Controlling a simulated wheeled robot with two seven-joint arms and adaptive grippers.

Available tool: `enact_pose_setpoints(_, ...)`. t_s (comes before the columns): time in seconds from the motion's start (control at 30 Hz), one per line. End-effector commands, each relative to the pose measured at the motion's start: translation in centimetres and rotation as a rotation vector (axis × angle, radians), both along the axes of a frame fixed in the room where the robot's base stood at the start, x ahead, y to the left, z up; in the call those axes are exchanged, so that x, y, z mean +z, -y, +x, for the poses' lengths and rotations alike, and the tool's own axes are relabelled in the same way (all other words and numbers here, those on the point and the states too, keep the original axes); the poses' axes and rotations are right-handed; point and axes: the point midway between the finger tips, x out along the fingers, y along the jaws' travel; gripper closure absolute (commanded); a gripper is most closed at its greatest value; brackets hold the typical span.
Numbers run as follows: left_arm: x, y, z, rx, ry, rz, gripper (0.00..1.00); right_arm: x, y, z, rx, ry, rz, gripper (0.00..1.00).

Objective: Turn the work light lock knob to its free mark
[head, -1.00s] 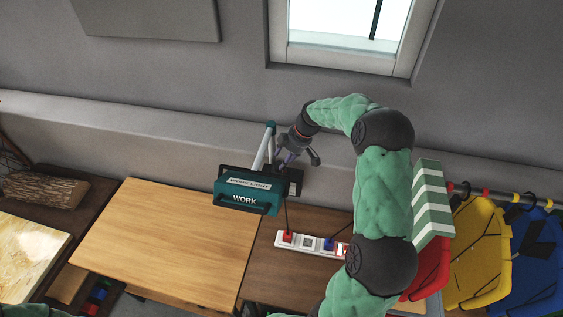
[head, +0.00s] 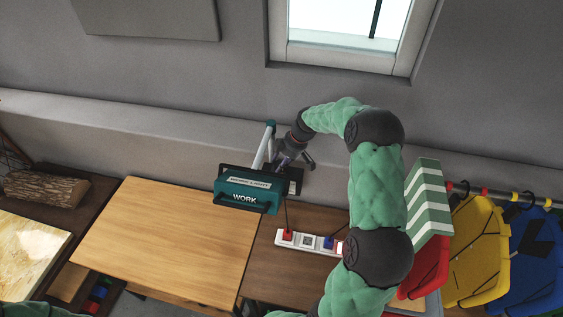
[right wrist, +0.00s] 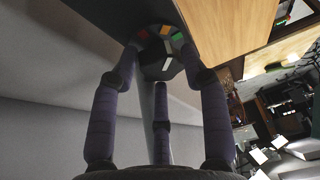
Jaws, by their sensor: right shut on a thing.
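The work light (head: 238,192) is a teal box with black handles and the word WORK on its front. It stands at the back of the bench beside a pale post (head: 264,145). My right gripper (head: 287,160) is behind and right of it. In the right wrist view, my right gripper (right wrist: 160,62) has its fingers closed around the sides of a round dark lock knob (right wrist: 155,72). The head view hides the knob behind the gripper. My left gripper is out of view.
A power strip (head: 308,242) with red and blue switches lies on the dark bench right of the light. A wooden board (head: 165,240) is clear at left. Red, yellow (head: 475,250) and blue bins hang at right. A wall and window are behind.

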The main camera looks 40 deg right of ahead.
Motion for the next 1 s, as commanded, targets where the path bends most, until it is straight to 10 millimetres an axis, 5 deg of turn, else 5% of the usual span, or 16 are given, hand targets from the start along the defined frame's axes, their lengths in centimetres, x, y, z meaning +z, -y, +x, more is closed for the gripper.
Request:
enact_pose_setpoints(0.6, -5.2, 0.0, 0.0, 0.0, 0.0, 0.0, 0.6, -0.4, 0.1, 0.3, 0.368, 0.0, 0.002, 0.87)
enact_pose_setpoints(1.0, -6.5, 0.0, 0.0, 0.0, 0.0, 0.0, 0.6, -0.1, 0.2, 0.5, 0.664, -0.001, 0.004, 0.87)
